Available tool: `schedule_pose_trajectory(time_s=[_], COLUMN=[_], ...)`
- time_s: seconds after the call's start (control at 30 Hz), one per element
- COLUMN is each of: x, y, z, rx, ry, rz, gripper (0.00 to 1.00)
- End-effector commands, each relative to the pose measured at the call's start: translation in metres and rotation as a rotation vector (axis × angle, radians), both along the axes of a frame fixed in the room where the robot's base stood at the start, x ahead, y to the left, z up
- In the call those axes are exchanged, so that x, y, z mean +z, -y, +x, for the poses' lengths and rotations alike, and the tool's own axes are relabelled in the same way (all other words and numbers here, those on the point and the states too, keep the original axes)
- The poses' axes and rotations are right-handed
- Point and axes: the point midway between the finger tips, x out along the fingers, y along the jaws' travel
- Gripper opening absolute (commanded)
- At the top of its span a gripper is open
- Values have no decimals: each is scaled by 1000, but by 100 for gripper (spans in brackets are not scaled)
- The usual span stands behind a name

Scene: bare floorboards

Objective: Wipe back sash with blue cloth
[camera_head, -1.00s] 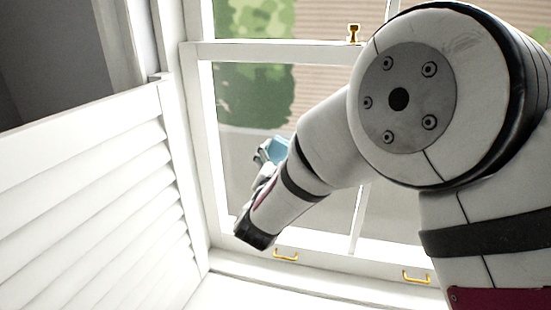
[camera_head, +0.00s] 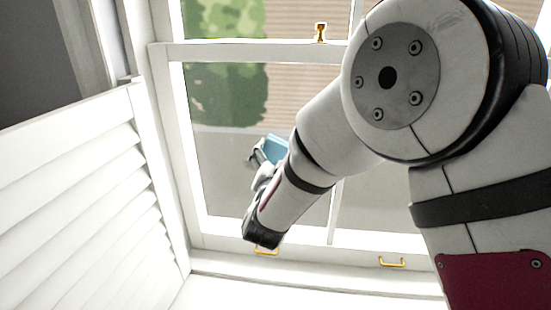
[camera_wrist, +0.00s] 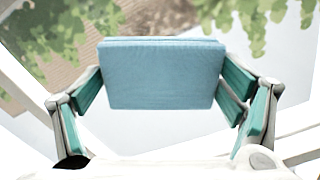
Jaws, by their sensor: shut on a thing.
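The blue cloth (camera_wrist: 162,75) is a folded, thick block held between the two green-padded fingers of my gripper (camera_wrist: 163,90) in the wrist view. In the head view a small part of the cloth (camera_head: 273,148) shows beside my gripper (camera_head: 262,158), in front of the lower window pane. The white window sash (camera_head: 260,52) has a top rail with a brass latch and a bottom rail with brass handles. My arm covers part of the sash's right side. I cannot tell whether the cloth touches the glass.
A white louvred shutter (camera_head: 75,190) stands open at the left, close to the window frame. A brass latch (camera_head: 320,32) sits on the middle rail. A brass handle (camera_head: 391,262) is on the bottom rail, above the white sill (camera_head: 300,285).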

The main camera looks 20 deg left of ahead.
Motion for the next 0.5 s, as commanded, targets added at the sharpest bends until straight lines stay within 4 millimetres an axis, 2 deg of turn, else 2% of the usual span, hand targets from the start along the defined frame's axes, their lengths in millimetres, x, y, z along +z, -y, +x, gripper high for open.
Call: schedule_pose_trajectory(time_s=[0.03,0.3,0.5], x=[1,1,-1], y=[8,30,33], z=[4,8,8], rx=[-9,-11,-8], ry=[3,3,1], rz=[0,0,0], gripper=[65,65,65])
